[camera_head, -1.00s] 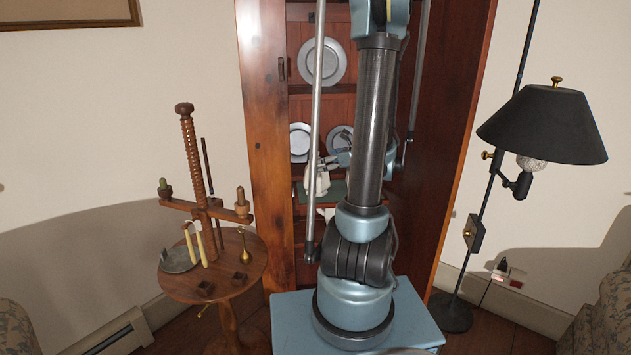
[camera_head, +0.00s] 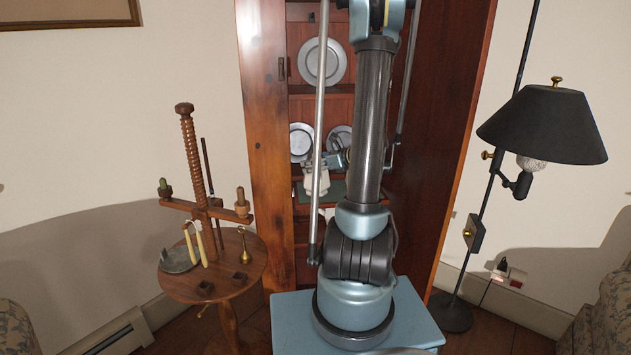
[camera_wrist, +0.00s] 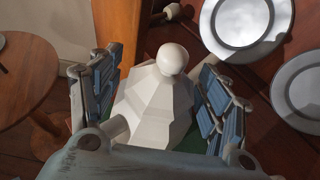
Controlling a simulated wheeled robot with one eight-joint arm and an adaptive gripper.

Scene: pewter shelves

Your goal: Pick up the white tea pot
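The white tea pot (camera_wrist: 150,100) shows in the wrist view, with a faceted body and a round knob on top. My gripper (camera_wrist: 160,68) is open around it, with one finger on each side. A gap shows between the pot and the left finger. The right finger is close to the pot, and I cannot tell whether it touches. In the head view the tea pot (camera_head: 317,181) sits at the cabinet's lower opening, partly hidden by a rod of my arm. Its underside is hidden in the wrist view.
The wooden cabinet (camera_head: 262,150) has upright sides close around my arm. Pewter plates (camera_head: 322,62) stand on its shelves, and two plates (camera_wrist: 247,25) lie right of the gripper in the wrist view. A round wooden table (camera_head: 235,282) stands left; a black lamp (camera_head: 545,125) stands right.

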